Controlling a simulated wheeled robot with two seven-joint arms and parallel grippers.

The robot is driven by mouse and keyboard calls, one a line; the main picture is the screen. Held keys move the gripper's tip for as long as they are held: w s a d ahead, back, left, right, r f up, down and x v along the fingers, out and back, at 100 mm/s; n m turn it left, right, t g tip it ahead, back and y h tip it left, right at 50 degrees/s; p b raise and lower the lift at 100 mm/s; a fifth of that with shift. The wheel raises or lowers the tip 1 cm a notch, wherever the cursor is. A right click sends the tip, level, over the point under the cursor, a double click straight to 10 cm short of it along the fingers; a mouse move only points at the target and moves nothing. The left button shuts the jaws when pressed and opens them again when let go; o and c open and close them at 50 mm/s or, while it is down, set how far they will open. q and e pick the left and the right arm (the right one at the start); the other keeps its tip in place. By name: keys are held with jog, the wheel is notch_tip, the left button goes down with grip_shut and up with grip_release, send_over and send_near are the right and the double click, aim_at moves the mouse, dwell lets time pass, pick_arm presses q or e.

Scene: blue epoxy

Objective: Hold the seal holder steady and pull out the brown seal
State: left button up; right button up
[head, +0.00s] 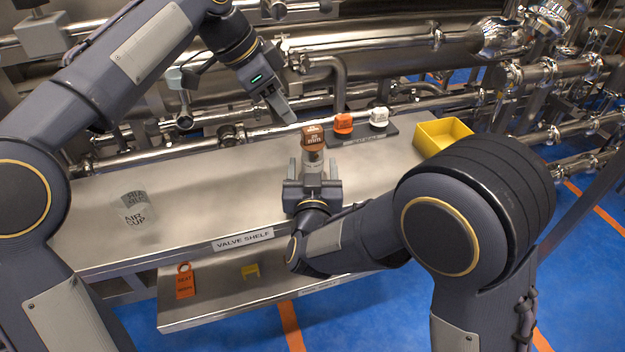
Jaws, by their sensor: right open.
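My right gripper (312,168) is open, with one finger to each side of the holder. Whether the fingers touch the holder cannot be told. The lower part of the holder is hidden by my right gripper. My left gripper (282,111) points down and to the right, above and to the left of the brown seal and apart from it. Its fingers overlap in this view, so its opening does not show.
An orange seal (343,123) and a white seal (379,117) stand on a dark rack (350,140) behind the holder. A yellow bin (425,149) is at the right. A clear cup (134,208) stands at the left. Pipes run behind the shelf (215,185).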

jog(key=shift+w, duration=1.25)
jog(key=c, duration=1.2)
jog(key=shift+c, duration=0.2)
